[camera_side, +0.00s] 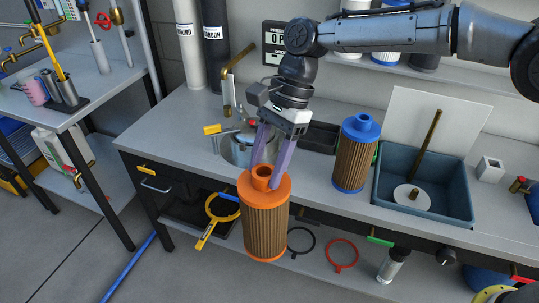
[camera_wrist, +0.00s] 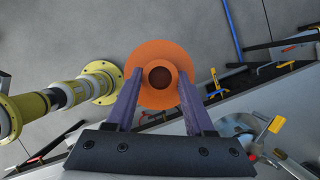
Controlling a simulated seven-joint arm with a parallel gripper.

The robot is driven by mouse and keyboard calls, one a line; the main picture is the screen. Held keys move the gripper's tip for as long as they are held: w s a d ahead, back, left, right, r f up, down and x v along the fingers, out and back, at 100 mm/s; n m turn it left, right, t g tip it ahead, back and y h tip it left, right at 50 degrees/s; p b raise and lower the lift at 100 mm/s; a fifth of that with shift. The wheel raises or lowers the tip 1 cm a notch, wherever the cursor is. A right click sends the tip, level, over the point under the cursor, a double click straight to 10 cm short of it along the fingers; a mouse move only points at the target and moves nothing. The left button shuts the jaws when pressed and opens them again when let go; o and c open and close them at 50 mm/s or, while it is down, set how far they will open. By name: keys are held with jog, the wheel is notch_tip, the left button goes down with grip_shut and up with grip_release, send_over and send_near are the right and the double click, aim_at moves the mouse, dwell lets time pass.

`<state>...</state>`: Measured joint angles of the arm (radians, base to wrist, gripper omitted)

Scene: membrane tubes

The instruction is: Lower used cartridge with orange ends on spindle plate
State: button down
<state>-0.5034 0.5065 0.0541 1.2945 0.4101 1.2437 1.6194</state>
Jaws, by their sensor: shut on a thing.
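The used cartridge with orange ends (camera_side: 265,217) has a brown pleated body and hangs upright in front of the bench's front edge, over the floor side. My gripper (camera_side: 265,176) is shut on its orange top neck, one purple finger on each side. In the wrist view, the cartridge's round orange top (camera_wrist: 158,53) with its dark central hole sits between the fingertips (camera_wrist: 159,80).
A blue-ended cartridge (camera_side: 355,155) stands on the bench between my gripper and the tub (camera_side: 448,210). A metal housing (camera_side: 236,150) stands behind my gripper. Rings lie on the lower shelf.

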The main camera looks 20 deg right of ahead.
aim_at(268, 202)
jog(key=s+n, duration=0.1)
jog(key=n, duration=0.1)
jog(key=s+r+n+g+h, duration=0.1)
jog(key=n, duration=0.1)
jog(key=n+g, duration=0.1)
jog(key=n, duration=0.1)
jog(key=shift+s+a+r+n+h, duration=0.15)
jog(key=shift+s+a+n+h, duration=0.15)
jog(key=shift+s+n, duration=0.1)
jog(key=s+d+r+n+h, duration=0.4)
jog(key=s+n+h, duration=0.1)
jog(key=n, duration=1)
jog(key=shift+d+r+h, duration=0.3)
jog(key=shift+d, duration=0.1)
